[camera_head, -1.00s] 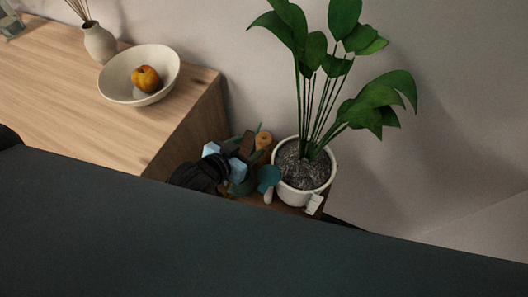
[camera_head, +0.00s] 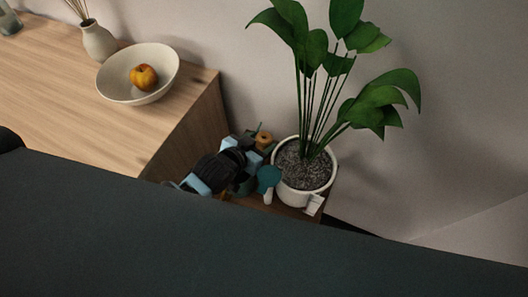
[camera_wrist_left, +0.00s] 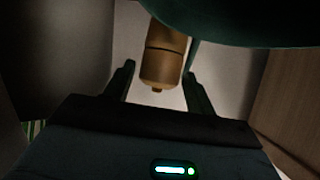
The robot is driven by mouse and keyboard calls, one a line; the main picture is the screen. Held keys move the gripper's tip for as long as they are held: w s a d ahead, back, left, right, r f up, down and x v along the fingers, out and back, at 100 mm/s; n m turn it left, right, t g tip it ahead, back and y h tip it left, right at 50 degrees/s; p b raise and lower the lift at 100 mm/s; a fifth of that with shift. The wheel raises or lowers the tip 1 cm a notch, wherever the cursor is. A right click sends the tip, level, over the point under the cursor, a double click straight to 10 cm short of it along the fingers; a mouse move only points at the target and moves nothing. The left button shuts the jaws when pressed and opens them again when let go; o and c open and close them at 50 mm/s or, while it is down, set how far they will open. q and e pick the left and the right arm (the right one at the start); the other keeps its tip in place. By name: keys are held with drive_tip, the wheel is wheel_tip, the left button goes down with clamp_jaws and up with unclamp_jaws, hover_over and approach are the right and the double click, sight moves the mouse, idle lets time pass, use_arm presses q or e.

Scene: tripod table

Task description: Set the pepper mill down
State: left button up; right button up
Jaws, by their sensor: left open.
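The pepper mill (camera_wrist_left: 163,60) is brown and wooden with a small knob, and stands between my left gripper's fingers in the left wrist view. In the head view a round brown top (camera_head: 263,138), which looks like the mill's, shows just behind my gripper; the rest is hidden. My left gripper (camera_wrist_left: 159,72) is open, with a finger on each side of the mill and narrow gaps; I cannot tell whether either finger touches it. In the head view the dark and light-blue gripper (camera_head: 238,172) is over the small brown table (camera_head: 298,212). My right gripper is not in view.
A potted plant (camera_head: 303,172) in a white pot stands close to the right of my gripper. A teal paddle-like thing (camera_head: 268,178) is between them. A wooden cabinet (camera_head: 60,100) at left holds a bowl (camera_head: 160,88) with a fruit (camera_head: 144,77) and a vase (camera_head: 99,42).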

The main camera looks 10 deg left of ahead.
use_arm(q)
drive_tip(key=c, duration=0.9)
drive_tip(key=shift+c, duration=1.2)
clamp_jaws()
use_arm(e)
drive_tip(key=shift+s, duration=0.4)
use_arm(q)
drive_tip(key=shift+r, duration=0.1)
